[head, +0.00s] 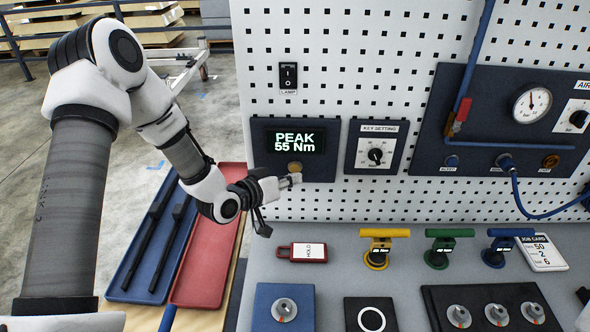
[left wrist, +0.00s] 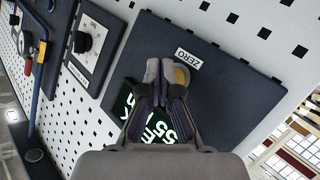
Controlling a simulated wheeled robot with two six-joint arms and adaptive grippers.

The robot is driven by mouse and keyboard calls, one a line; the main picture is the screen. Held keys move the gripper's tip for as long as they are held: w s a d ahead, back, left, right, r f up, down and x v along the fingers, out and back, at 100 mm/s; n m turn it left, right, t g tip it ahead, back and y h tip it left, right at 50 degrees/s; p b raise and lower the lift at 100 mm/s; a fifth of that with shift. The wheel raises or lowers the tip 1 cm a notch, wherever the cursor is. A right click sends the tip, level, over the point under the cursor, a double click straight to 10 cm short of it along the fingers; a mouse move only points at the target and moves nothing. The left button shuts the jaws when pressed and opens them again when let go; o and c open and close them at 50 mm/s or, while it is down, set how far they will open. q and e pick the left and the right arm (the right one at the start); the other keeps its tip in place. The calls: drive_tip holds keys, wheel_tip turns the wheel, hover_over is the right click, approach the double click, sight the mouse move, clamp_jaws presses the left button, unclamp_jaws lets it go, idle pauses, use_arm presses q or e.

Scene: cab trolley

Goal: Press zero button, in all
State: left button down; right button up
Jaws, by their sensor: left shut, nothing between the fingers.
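The dark blue tester panel (head: 262,165) hangs on the white pegboard. Its display (head: 295,143) reads "PEAK 55 Nm" in pale green. The round yellowish zero button (head: 295,167) is just below the display. In the left wrist view the button (left wrist: 181,75) shows partly behind my fingertips, beside the "ZERO" label (left wrist: 188,61). My left gripper (head: 293,181) is shut and empty, its tips just below the button in the head view. The wrist view also shows the shut fingers (left wrist: 165,80) over the panel; whether they touch the button I cannot tell. My right gripper is not in view.
A key setting dial (head: 375,155) is right of the panel, a lamp switch (head: 288,76) above it. The bench below holds a red "HOLD" tag (head: 302,252) and yellow (head: 377,250), green (head: 439,250) and blue (head: 498,247) T-handled tools. Blue and red trays lie at left.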

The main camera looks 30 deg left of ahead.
use_arm(q)
drive_tip(key=shift+w, duration=0.1)
idle(0.5)
drive_tip(key=shift+w+a, duration=0.2)
drive_tip(key=shift+w, duration=0.1)
drive_tip(key=shift+w+a, duration=0.2)
drive_tip(key=shift+w, duration=0.25)
idle(0.6)
drive_tip(key=shift+s, duration=0.1)
drive_tip(key=shift+s+d, duration=0.4)
drive_tip(key=shift+s, duration=0.35)
drive_tip(key=s, duration=0.1)
drive_tip(key=s+d, duration=0.1)
drive_tip(key=s, duration=0.1)
drive_tip(key=s+d+b, duration=0.1)
drive_tip(key=shift+s+d, duration=0.1)
drive_tip(key=shift+s, duration=0.15)
idle(0.8)
